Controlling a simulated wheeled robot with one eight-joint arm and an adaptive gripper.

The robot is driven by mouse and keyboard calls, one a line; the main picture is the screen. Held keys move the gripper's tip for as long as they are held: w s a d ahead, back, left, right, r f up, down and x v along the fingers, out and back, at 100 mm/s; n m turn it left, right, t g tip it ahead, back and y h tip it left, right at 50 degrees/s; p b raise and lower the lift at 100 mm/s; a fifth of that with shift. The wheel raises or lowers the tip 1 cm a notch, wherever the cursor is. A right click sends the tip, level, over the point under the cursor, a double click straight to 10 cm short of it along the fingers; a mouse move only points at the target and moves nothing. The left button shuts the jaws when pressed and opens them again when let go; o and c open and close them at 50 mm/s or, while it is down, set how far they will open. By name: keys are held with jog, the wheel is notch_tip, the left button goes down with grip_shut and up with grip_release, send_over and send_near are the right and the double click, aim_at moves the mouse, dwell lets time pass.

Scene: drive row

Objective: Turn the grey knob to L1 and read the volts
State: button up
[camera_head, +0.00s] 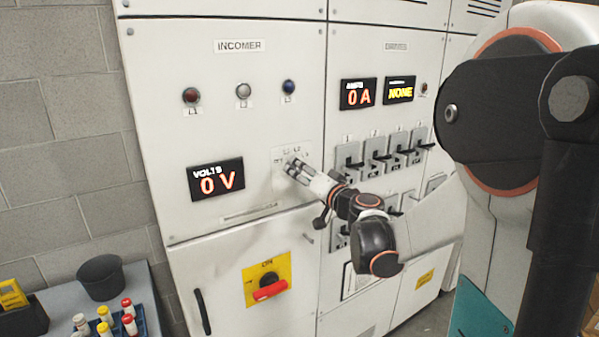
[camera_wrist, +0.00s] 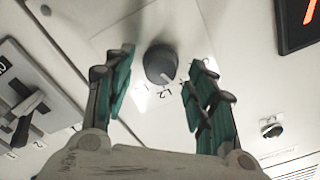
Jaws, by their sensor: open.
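The grey knob (camera_wrist: 160,64) is round, on a white label plate on the panel. In the wrist view it shows between the two green-padded fingers of my gripper (camera_wrist: 160,68), with visible gaps on both sides. "L2" is legible beside the knob; the other markings are unclear, and I cannot tell its setting for sure. In the head view my gripper (camera_head: 291,166) is at the plate (camera_head: 279,158) and hides the knob. The volts display (camera_head: 216,180) reads 0 V in orange. Its edge also shows in the wrist view (camera_wrist: 300,25).
Red, white and blue lamps line the INCOMER panel's top. A red rotary handle (camera_head: 269,291) on a yellow plate is below. Several breaker switches (camera_head: 376,150) are right of my gripper, under displays reading 0 A and NONE. A bench (camera_head: 70,285) stands lower left.

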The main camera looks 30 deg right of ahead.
jog(key=s, duration=1)
jog(key=shift+s+d, duration=0.15)
jog(key=shift+s, duration=0.05)
